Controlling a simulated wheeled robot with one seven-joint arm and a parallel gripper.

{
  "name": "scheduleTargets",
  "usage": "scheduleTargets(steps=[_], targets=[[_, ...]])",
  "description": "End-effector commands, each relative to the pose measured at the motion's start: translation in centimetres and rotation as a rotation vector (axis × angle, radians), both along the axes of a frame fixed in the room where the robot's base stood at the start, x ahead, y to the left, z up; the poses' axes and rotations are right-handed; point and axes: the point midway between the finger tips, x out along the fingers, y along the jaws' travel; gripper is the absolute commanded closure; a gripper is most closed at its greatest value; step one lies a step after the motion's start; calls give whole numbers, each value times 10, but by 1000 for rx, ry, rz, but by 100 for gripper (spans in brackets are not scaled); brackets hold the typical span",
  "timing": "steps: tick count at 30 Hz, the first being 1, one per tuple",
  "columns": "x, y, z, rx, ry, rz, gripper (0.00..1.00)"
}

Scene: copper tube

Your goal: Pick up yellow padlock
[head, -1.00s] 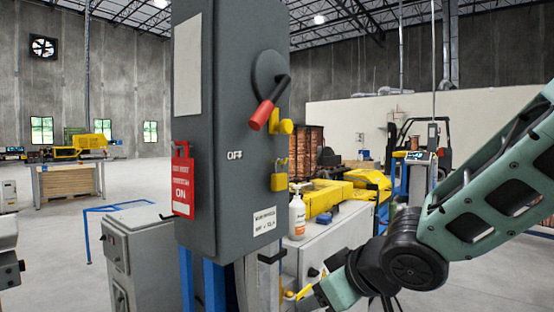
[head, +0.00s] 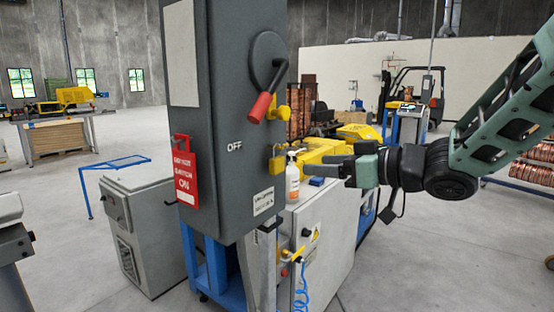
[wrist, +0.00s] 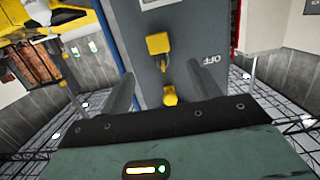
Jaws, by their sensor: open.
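The yellow padlock (head: 278,166) hangs by its shackle on the right edge of the grey switch box (head: 225,185), below a yellow knob (head: 283,112). My gripper (head: 322,168) is to the right of the padlock at about its height, pointing left at it, apart and empty. In the wrist view the scene is upside down. There the padlock (wrist: 158,43) lies beyond and between my open fingers (wrist: 163,74), with its shackle toward the yellow knob (wrist: 170,96).
A red-handled lever (head: 262,105) sticks out above the padlock. A red tag (head: 184,172) hangs on the box's left side. A white pump bottle (head: 292,180) stands on a grey cabinet (head: 325,225) below my gripper, beside yellow machinery (head: 318,150).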

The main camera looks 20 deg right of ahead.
Motion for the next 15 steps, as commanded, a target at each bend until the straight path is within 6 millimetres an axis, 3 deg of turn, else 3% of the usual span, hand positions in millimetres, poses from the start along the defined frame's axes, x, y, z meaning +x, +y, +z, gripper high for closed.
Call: scheduleTargets(steps=[6, 15], targets=[[29, 21, -4, -1, 2, 2, 38], [48, 34, -5, -1, 3, 1, 38]])
